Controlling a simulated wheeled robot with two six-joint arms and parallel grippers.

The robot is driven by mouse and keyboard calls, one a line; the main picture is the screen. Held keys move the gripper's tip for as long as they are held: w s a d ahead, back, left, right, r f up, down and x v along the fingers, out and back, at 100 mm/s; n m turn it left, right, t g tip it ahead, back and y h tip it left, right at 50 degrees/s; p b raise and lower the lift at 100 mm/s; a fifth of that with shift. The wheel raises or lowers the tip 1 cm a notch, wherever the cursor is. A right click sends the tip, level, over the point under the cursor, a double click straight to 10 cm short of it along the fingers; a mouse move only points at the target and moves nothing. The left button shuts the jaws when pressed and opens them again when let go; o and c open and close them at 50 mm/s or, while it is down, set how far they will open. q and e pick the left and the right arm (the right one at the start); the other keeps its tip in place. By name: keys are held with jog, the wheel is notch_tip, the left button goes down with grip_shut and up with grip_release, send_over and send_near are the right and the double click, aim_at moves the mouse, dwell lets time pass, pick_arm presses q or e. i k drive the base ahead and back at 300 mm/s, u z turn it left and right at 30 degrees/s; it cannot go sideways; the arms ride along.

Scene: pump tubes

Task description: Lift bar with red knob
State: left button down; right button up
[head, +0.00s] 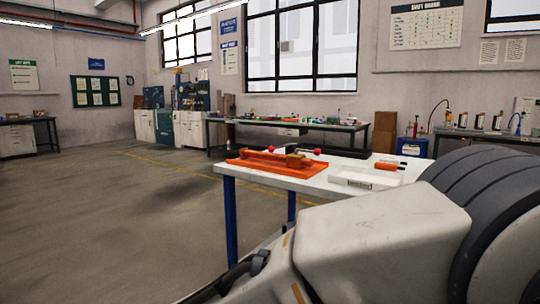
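A white table (340,182) on blue legs stands right of centre, some distance off. On its left part lies an orange tray (300,181) holding a brown-orange bar (272,157) and some dark metal parts. One red knob (270,149) shows above the middle of the bar. A second red knob (317,151) shows at the right end of the parts. At this size I cannot tell which knob belongs to the bar. Neither of my grippers is in view. A large pale part of my own arm covers the lower right and hides part of the table.
A white box (366,180) and an orange-red item (386,166) are on the table's right part. A long bench (262,121) with small items stands behind. A blue container (410,147) is on the floor at right. The floor on the left is clear.

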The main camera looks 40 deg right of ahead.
aim_at(271, 148)
jog(key=z, duration=0.6)
jog(key=i, duration=0.85)
jog(key=z, duration=0.7)
